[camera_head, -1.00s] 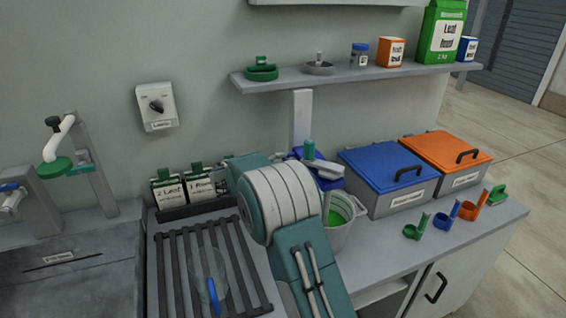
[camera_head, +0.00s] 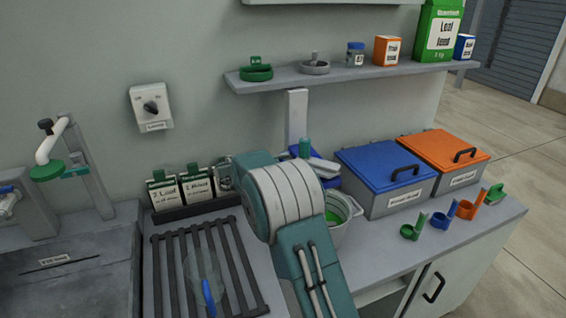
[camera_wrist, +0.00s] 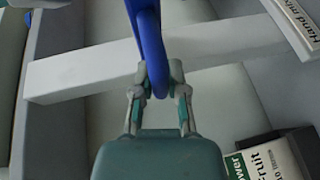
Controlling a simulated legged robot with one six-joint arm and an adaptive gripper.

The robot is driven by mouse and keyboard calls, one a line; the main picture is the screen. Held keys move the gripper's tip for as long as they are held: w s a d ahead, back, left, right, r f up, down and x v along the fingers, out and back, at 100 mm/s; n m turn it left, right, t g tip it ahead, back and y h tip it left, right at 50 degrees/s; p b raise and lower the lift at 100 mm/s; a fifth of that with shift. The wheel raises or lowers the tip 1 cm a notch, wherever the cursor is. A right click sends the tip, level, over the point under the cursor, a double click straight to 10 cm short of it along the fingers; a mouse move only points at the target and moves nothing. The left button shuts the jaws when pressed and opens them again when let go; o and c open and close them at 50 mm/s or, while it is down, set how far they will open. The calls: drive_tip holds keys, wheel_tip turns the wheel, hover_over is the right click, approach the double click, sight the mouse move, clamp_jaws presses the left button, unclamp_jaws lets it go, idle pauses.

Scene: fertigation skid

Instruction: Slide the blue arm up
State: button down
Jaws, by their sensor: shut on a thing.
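The blue arm (camera_wrist: 150,40) fills the upper middle of the wrist view and ends in a rounded loop. My gripper (camera_wrist: 160,74) is shut on that loop, with one finger on each side of it. A pale upright post (camera_wrist: 90,72) crosses behind the blue arm in this view; the same post (camera_head: 297,118) stands below the shelf in the head view.
A pale bucket (camera_head: 343,218) with green contents stands right of my arm. Blue-lidded (camera_head: 382,166) and orange-lidded bins (camera_head: 444,150) stand farther right. The shelf (camera_head: 340,76) above holds several containers.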

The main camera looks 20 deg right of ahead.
wheel_tip(320, 180, up, 17)
drive_tip(key=shift+a, duration=0.35)
drive_tip(key=shift+w+r, duration=0.1)
drive_tip(key=c, duration=0.6)
unclamp_jaws()
drive_tip(key=shift+a, duration=0.15)
drive_tip(key=shift+c, duration=0.2)
drive_tip(key=shift+a, duration=0.15)
drive_tip(key=v, duration=1.2)
drive_tip(key=shift+f, duration=0.3)
